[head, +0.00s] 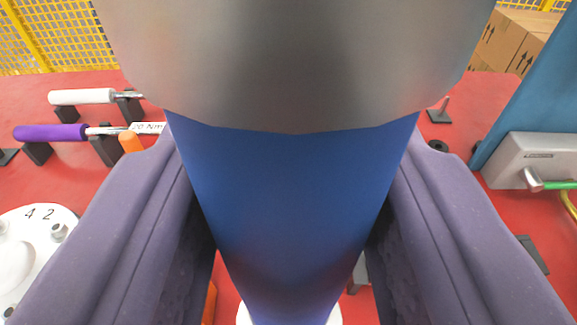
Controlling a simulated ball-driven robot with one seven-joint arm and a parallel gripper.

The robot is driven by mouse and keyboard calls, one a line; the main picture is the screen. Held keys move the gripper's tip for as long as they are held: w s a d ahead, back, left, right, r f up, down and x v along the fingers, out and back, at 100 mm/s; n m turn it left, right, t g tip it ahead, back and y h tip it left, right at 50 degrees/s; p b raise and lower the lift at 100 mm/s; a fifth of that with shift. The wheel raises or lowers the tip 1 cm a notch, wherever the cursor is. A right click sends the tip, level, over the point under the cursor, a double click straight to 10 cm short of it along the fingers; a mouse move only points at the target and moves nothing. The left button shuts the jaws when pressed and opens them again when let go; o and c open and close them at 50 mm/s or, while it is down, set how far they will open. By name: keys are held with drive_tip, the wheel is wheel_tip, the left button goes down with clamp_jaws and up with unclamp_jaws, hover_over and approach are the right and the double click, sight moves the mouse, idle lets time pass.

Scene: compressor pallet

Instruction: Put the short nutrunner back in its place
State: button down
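A large tool with a blue tapering body (290,200) and a smooth grey upper part fills the middle of the head view; it looks like the short nutrunner. My gripper (290,155) has one purple-grey finger on each side of the blue body. The fingers appear closed against it, though the contact is partly hidden. The tool's lower end runs out of the picture. It hides much of the red surface behind it. I cannot tell which spot is the nutrunner's place.
On the red surface (75,185), a white-handled tool (82,97) and a purple-handled wrench (50,132) rest on dark stands at left. A white numbered disc (40,225) is lower left. A grey box (530,160) stands right. Cartons (512,38) and yellow mesh (65,30) are behind.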

sight(291, 319)
drive_tip(key=shift+f+b, duration=1.15)
drive_tip(key=shift+f, duration=0.4)
idle(0.4)
drive_tip(key=shift+c, duration=2.4)
unclamp_jaws()
drive_tip(key=shift+f, duration=0.1)
drive_tip(key=s, duration=0.2)
drive_tip(key=s+r+p, duration=0.1)
drive_tip(key=s, duration=0.2)
drive_tip(key=s+p, duration=0.1)
drive_tip(key=s, duration=0.1)
drive_tip(key=shift+s+a+r, duration=0.15)
drive_tip(key=shift+s+a, duration=0.15)
